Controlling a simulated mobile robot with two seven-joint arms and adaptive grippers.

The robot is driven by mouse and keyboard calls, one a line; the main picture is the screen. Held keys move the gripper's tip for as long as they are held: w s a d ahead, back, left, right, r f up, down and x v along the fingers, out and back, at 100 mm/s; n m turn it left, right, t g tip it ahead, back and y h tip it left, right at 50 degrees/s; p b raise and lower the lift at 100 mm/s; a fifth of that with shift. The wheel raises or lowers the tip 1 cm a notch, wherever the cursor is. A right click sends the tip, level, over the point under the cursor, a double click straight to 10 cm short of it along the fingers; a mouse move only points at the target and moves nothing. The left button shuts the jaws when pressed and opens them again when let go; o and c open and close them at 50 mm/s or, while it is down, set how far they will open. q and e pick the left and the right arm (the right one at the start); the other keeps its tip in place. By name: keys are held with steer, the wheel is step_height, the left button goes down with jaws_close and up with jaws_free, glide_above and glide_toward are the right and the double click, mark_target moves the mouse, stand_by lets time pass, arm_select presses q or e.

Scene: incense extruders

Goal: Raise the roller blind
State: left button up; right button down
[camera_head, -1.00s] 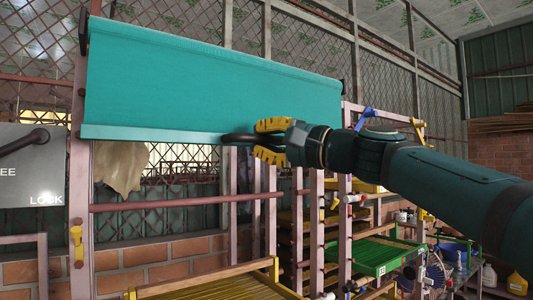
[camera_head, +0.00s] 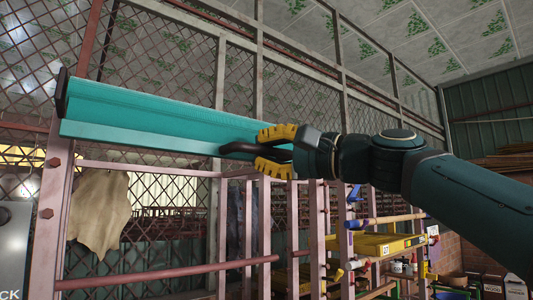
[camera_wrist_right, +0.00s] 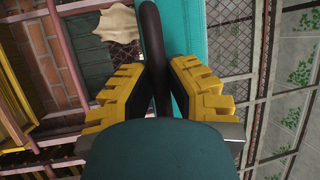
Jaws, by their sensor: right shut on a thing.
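The teal roller blind (camera_head: 150,118) is mostly rolled up, with a short strip of cloth and its bottom bar showing in the head view. My right gripper (camera_head: 272,150), with yellow ridged fingers, is shut on the dark pull handle (camera_head: 238,148) at the bar. In the right wrist view the handle (camera_wrist_right: 152,45) runs between the two fingers (camera_wrist_right: 157,92), with the teal blind (camera_wrist_right: 183,60) beside it. My left gripper does not show in either view.
A pink metal frame (camera_head: 52,215) stands around the blind, with a crossbar (camera_head: 165,273) below. A tan cloth (camera_head: 98,212) hangs behind it. Racks with a yellow tray (camera_head: 378,244) stand at the lower right. A mesh wall lies behind.

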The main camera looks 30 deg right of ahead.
steer(key=c, duration=0.9)
jaws_free()
steer(key=shift+c, duration=0.2)
steer(key=v, duration=1.2)
